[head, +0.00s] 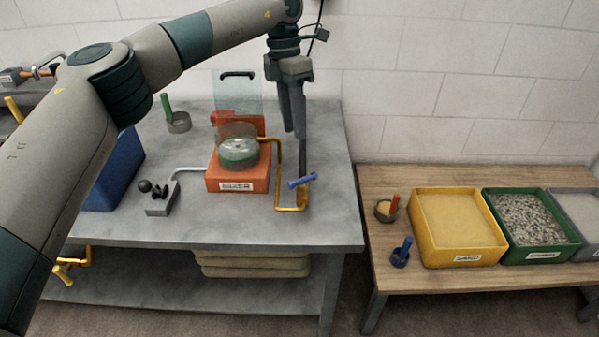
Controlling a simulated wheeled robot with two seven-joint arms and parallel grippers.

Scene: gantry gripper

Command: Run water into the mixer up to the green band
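The mixer has an orange base (238,180) and a clear drum (238,150), with a green band low around the drum. I cannot make out a water level in it. A clear panel with a black handle (237,75) stands upright behind the drum. My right gripper is out of view.
A bent yellow rod (277,175) runs from the mixer toward the blue grip (302,181). A grey cup with a green handle (178,121) stands behind. A blue bin (118,170) is left. Yellow (458,256) and green (530,257) trays sit on the wooden table.

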